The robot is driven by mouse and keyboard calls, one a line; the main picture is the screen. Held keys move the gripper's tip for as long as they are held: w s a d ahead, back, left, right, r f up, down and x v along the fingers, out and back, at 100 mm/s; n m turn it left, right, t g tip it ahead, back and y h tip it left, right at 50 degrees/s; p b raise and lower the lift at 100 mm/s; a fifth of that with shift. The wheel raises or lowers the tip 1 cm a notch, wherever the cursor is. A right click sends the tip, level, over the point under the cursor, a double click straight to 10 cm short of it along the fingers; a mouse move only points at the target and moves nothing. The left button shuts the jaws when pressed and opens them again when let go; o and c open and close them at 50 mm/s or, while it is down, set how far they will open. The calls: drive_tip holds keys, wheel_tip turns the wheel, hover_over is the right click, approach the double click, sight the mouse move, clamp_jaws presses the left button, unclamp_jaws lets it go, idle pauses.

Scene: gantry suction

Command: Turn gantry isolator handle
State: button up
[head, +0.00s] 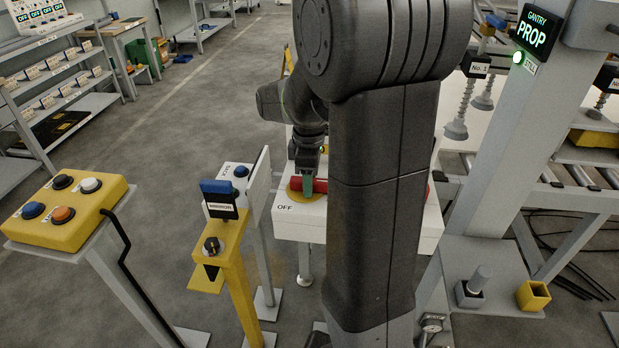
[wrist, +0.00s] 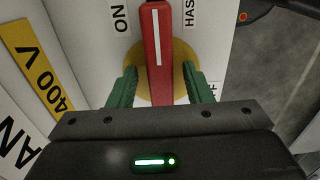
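The isolator handle (wrist: 158,60) is a red bar with a white stripe, on a round yellow plate (wrist: 183,60). In the head view the red handle (head: 320,186) shows partly, behind my arm, on a white box marked OFF (head: 300,222). My gripper (wrist: 159,72) has its green fingers on either side of the handle, with a visible gap on each side. It is open around the handle, not clamped. In the wrist view the handle runs up the picture, with ON at its upper left. A label at lower right is mostly hidden by a finger.
A yellow post with a black knob and a MIRROR tag (head: 222,207) stands just left of the box. A yellow button box (head: 66,208) is at far left. The grey gantry column (head: 510,130) and rollers are at right.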

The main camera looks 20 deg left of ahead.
wheel_tip(320, 180, up, 14)
idle(0.6)
drive_tip(key=shift+f, duration=0.25)
wheel_tip(320, 180, down, 14)
drive_tip(key=shift+r, duration=0.2)
idle(0.4)
